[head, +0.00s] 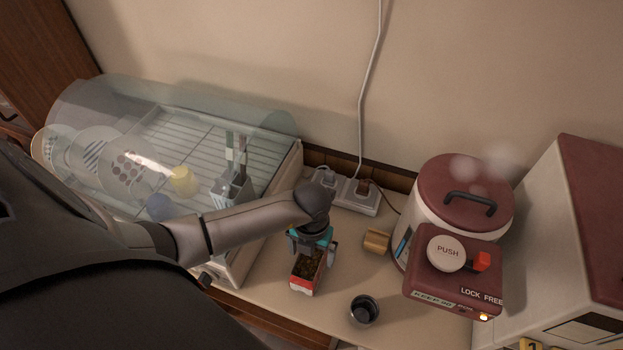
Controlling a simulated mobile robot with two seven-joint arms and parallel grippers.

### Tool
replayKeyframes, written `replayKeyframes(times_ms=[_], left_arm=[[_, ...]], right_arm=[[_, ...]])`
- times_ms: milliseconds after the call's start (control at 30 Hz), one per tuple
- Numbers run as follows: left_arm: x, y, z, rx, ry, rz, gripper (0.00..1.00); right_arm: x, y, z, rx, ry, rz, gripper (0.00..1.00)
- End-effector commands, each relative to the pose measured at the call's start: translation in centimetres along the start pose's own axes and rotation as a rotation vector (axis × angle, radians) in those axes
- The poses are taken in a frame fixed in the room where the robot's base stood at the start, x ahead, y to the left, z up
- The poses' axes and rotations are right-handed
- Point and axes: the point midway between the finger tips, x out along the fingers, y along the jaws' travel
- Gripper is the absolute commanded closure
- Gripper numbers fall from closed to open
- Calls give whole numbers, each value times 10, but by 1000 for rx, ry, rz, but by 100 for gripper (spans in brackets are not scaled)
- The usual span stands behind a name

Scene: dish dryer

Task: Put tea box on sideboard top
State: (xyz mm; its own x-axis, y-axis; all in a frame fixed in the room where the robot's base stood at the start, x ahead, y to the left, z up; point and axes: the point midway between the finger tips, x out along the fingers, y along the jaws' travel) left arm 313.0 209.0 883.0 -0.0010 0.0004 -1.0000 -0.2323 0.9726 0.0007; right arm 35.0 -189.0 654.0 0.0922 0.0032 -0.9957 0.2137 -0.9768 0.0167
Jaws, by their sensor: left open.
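The tea box (304,285) is a small red and white box with dark brown contents showing at its top. It stands on the sideboard top (345,282), in the lower middle of the head view. My left gripper (311,254) reaches in from the left and points down over the tea box. Its fingers are apart, one on each side of the box's far part. I cannot tell whether they touch it. The gripper hides the far end of the box. My right gripper is not in view.
A dish dryer (285,178) with a clear cover, plates and cups stands left. A dark cup (364,310) and a small wooden block (376,241) are right of the box. A power strip (350,191) lies behind. A red-lidded hot water pot (450,262) stands right.

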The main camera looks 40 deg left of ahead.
Motion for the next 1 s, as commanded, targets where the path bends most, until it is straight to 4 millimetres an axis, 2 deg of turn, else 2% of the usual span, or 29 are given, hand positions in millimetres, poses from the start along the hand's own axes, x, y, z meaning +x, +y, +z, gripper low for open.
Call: replayKeyframes(times_ms=[33, 200, 400, 600, 867, 933, 1000], left_arm=[[-13, 0, 1, 1, -5, -1, 0], [-46, 0, 1, 0, -4, 0, 0], [-73, 0, 1, 0, -3, -1, 0], [-82, 0, 0, -2, -1, 0, 0], [-83, 0, 0, -1, -1, 0, 0], [-82, -3, 0, 1, -1, -11, 0], [-82, -13, -3, 10, 0, -55, 0]], right_arm=[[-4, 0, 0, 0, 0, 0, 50], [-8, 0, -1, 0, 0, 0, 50], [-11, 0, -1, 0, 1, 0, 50], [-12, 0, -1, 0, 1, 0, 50], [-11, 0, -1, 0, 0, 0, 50], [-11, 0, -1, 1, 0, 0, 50], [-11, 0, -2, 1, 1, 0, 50]])
